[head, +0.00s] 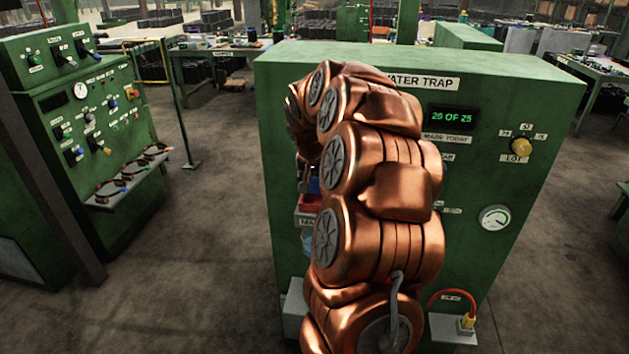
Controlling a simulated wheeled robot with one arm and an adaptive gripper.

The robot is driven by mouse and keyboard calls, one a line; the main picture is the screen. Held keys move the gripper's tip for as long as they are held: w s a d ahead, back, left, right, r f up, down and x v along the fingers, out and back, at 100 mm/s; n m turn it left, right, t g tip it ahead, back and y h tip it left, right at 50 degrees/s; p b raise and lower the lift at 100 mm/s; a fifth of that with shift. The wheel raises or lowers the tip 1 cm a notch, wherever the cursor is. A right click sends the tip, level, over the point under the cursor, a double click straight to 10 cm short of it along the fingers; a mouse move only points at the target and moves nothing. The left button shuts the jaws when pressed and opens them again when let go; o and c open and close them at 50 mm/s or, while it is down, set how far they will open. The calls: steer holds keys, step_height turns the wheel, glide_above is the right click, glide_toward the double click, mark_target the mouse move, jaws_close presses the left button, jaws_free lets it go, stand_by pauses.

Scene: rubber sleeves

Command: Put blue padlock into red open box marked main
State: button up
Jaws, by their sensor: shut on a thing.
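My gripper (303,178) shows only in part at the left edge of my copper arm, in front of the green cabinet. Its fingers are mostly hidden by the arm. A small blue thing, which looks like the blue padlock (314,186), is at the gripper, shut in it. Just below is a small red thing, which looks like the red open box (309,203), on the cabinet's front. Its right side is behind the arm, and its mark cannot be read. I cannot tell whether the padlock is above the box opening or inside it.
The green cabinet (520,110) marked water trap has a counter, a yellow knob (521,146), a gauge (494,217) and a red cable (455,293). The floor between is clear.

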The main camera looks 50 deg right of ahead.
mark_target(314, 186)
steer(key=shift+f+b, duration=1.1)
steer(key=shift+f, duration=0.5)
steer(key=shift+s+a+f, duration=0.1)
steer(key=shift+a+f, duration=0.05)
steer(key=shift+f, duration=0.05)
steer(key=o, duration=1.3)
steer(key=shift+f, duration=0.1)
steer(key=shift+r, duration=0.2)
steer(key=shift+r, duration=0.45)
steer(key=v, duration=1.1)
